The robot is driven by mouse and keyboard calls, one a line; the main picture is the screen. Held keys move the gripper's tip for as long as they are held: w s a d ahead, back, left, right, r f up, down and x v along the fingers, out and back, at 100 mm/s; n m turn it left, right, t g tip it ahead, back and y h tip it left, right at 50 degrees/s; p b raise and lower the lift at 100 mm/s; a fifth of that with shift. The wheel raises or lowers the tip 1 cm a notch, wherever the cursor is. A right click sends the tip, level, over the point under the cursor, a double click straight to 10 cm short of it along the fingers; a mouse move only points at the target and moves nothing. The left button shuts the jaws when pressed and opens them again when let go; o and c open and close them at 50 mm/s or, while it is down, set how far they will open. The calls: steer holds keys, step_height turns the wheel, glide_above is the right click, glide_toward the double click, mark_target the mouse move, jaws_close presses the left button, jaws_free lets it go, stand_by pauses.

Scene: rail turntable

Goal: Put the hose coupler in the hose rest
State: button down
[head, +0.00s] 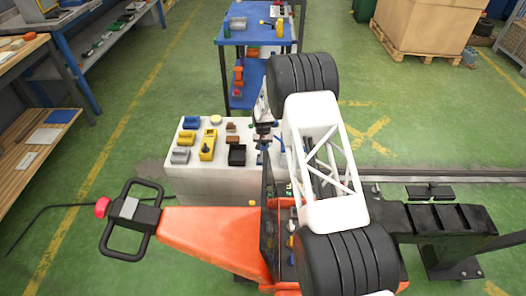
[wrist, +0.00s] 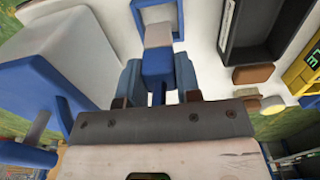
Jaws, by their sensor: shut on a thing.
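My gripper (wrist: 157,88) shows in the wrist view with its two fingers either side of a blue piece with a grey end (wrist: 157,62), which looks like the hose coupler. It is shut on this piece. The grey end points toward a blue square frame (wrist: 179,22) on the white top, which may be the hose rest. I cannot tell whether the piece touches the frame. In the head view my gripper (head: 263,132) is over the right end of the white bench; the held piece is too small to make out there.
A black open tray (head: 237,155) stands left of my gripper, with a yellow device (head: 208,145) and several blue, yellow and grey parts further left on the white bench (head: 210,180). A large blue block (wrist: 55,65) is close at left in the wrist view. A blue cart (head: 257,37) stands behind.

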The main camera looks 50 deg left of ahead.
steer(key=shift+f, duration=2)
steer(key=shift+f, duration=0.2)
steer(key=c, duration=0.8)
jaws_free()
steer(key=shift+r, duration=0.2)
steer(key=shift+r, duration=5.95)
steer(key=shift+r, duration=0.1)
